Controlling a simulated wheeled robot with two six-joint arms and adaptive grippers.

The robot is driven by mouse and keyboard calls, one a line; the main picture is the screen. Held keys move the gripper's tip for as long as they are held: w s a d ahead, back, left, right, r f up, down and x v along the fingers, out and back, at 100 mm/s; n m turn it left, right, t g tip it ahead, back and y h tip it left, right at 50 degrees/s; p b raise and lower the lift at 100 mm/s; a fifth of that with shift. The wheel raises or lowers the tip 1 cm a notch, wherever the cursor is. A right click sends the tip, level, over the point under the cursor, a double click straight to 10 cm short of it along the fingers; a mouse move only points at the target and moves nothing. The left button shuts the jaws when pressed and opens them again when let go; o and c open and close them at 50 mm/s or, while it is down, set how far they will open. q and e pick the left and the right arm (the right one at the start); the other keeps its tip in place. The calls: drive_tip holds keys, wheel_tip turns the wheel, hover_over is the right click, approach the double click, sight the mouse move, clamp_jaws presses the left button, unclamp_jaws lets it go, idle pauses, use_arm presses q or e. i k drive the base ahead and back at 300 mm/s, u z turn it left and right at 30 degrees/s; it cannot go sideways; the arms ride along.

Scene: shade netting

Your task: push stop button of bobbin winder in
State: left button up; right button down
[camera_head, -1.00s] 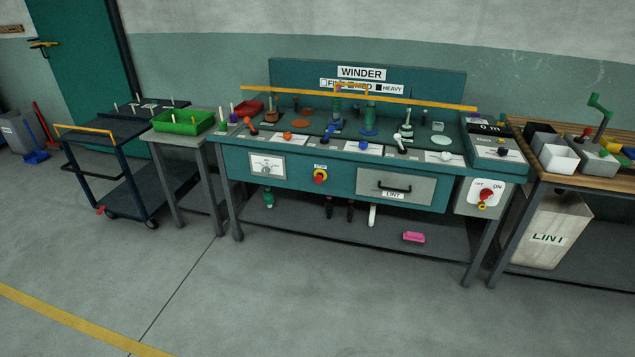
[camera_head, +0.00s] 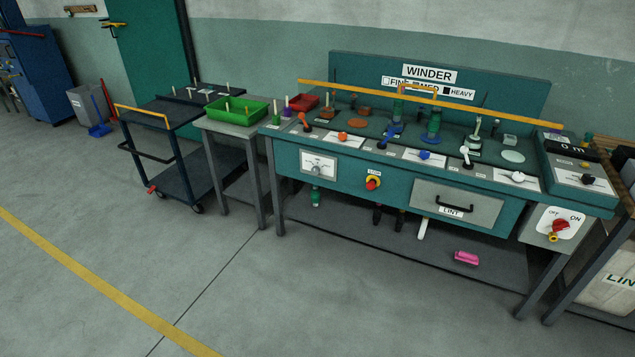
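The bobbin winder (camera_head: 300,163) is a teal bench with a WINDER sign (camera_head: 429,73) on its back panel. The stop button (camera_head: 373,182) is a red knob on a yellow base, on the front face between a dial gauge (camera_head: 318,163) and the LINT drawer (camera_head: 455,205). A small label sits above it. I cannot tell from this distance whether it is pressed in. Nothing covers it. Neither of my grippers is in view.
A red and yellow OFF/ON switch (camera_head: 559,229) is at the winder's right. A side table (camera_head: 236,131) with a green tray (camera_head: 237,110) and a dark cart (camera_head: 176,150) stand left. A pink object (camera_head: 466,257) lies on the lower shelf. The floor (camera_head: 270,310) in front is clear.

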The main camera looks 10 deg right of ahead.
sight(370, 185)
drive_tip(key=u, duration=0.6)
drive_tip(key=i, duration=2.1)
drive_tip(key=z, duration=0.65)
drive_tip(key=i, duration=0.2)
drive_tip(key=z, duration=0.35)
